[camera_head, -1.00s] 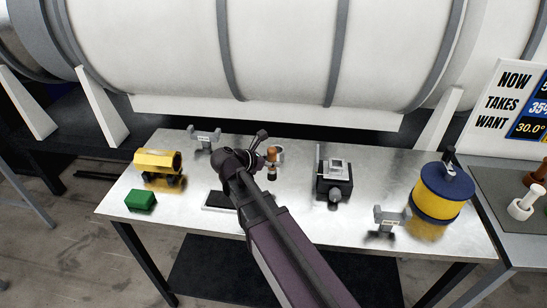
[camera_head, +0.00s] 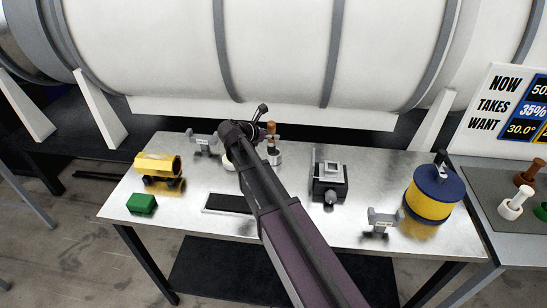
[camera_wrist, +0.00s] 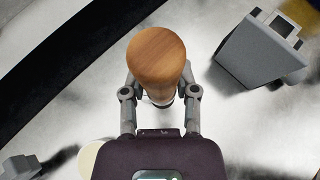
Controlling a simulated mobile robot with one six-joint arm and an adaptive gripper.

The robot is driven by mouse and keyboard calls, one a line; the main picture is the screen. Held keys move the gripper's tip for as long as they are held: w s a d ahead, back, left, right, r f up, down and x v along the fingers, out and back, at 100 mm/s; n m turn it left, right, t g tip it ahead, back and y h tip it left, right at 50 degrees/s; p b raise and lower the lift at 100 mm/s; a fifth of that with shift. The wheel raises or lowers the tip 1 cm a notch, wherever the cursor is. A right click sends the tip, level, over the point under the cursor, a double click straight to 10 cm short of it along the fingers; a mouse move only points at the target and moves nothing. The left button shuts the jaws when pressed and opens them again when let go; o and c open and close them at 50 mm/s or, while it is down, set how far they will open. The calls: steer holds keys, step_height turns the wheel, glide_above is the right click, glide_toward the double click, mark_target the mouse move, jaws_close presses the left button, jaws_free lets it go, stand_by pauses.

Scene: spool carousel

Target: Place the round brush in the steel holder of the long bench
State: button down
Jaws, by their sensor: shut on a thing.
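The round brush has a round wooden handle (camera_head: 271,128), whose end also shows large in the wrist view (camera_wrist: 156,55). My gripper (camera_wrist: 158,88) is shut on the brush, with one finger on each side below the handle's end. In the head view my gripper (camera_head: 264,128) is over the back middle of the long bench (camera_head: 300,222), partly hidden by my arm. A small steel-coloured cup, seemingly the steel holder (camera_head: 275,159), stands directly below the brush. I cannot tell whether the brush's lower end is inside it or above it.
A black-and-grey device (camera_head: 330,183) stands right of the holder, a cream round thing (camera_head: 229,160) left.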

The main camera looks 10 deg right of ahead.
mark_target(274, 146)
steer(key=w, duration=0.1)
steer(key=w+d+r, duration=0.1)
steer(key=w+p, duration=0.1)
steer(key=w, duration=0.1)
steer(key=shift+d+r, duration=0.25)
steer(key=shift+d, duration=0.1)
steer(key=shift+f, duration=0.1)
step_height(274, 146, down, 6)
steer(key=b, duration=0.6)
steer(key=shift+f+b, duration=0.15)
steer(key=shift+b, duration=0.15)
steer(key=shift+f+b, duration=1.8)
steer(key=shift+f, duration=0.25)
steer(key=shift+c, duration=1.9)
jaws_free()
